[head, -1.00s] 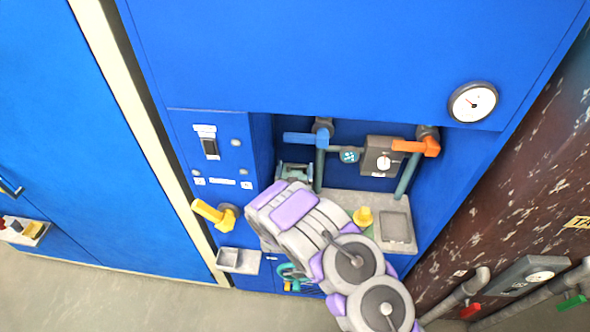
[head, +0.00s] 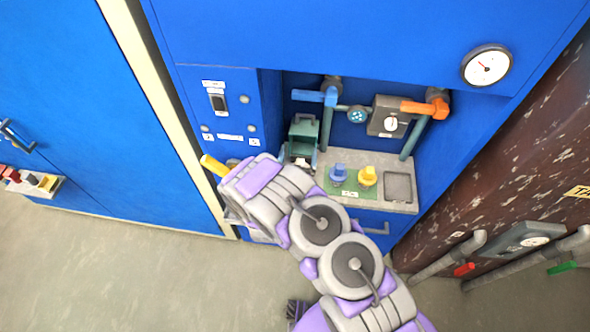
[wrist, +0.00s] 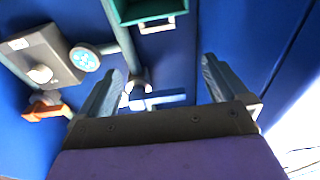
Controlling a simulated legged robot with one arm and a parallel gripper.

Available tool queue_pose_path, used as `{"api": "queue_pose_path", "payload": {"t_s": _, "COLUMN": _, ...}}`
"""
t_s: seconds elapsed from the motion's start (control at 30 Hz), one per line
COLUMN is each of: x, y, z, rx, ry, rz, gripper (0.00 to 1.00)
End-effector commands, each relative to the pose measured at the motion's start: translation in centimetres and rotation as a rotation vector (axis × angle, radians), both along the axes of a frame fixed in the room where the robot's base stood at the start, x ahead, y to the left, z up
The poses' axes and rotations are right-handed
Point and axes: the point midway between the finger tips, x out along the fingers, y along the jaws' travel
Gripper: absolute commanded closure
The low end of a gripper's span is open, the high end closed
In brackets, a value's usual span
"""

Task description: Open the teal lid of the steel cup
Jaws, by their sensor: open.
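A teal, box-like piece (head: 302,136) stands at the left end of the grey shelf in the blue cabinet's recess, and I take it for the teal lid. A teal piece with a pale bar also shows at the top of the wrist view (wrist: 150,12). I cannot make out the steel cup's body clearly, or whether the lid is closed. My gripper (wrist: 162,68) is open, with nothing visible between its fingers. The teal piece is beyond the fingertips in the wrist view.
The grey shelf (head: 345,199) holds a blue knob (head: 338,173), a yellow knob (head: 367,176) and a square tray (head: 398,187). Pipes with a blue handle (head: 314,96) and orange handle (head: 425,107) stand behind. A yellow handle (head: 213,165) juts out left. Floor is free at lower left.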

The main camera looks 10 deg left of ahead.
Motion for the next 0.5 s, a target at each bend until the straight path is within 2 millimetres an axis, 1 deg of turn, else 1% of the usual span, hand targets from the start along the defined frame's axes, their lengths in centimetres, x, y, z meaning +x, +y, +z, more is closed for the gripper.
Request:
{"api": "queue_pose_path", "payload": {"t_s": 0.03, "x": -0.9, "y": 0.1, "z": -0.1, "rx": -0.003, "ry": 0.004, "rz": 0.003, "gripper": 0.0}}
{"api": "queue_pose_path", "payload": {"t_s": 0.2, "x": -3.2, "y": 0.3, "z": -0.5, "rx": -0.001, "ry": 0.003, "rz": 0.003, "gripper": 0.0}}
{"api": "queue_pose_path", "payload": {"t_s": 0.3, "x": -4.4, "y": 0.4, "z": -0.5, "rx": 0.0, "ry": 0.001, "rz": 0.004, "gripper": 0.0}}
{"api": "queue_pose_path", "payload": {"t_s": 0.5, "x": -5.9, "y": 0.4, "z": -0.8, "rx": 0.0, "ry": 0.002, "rz": 0.003, "gripper": 0.0}}
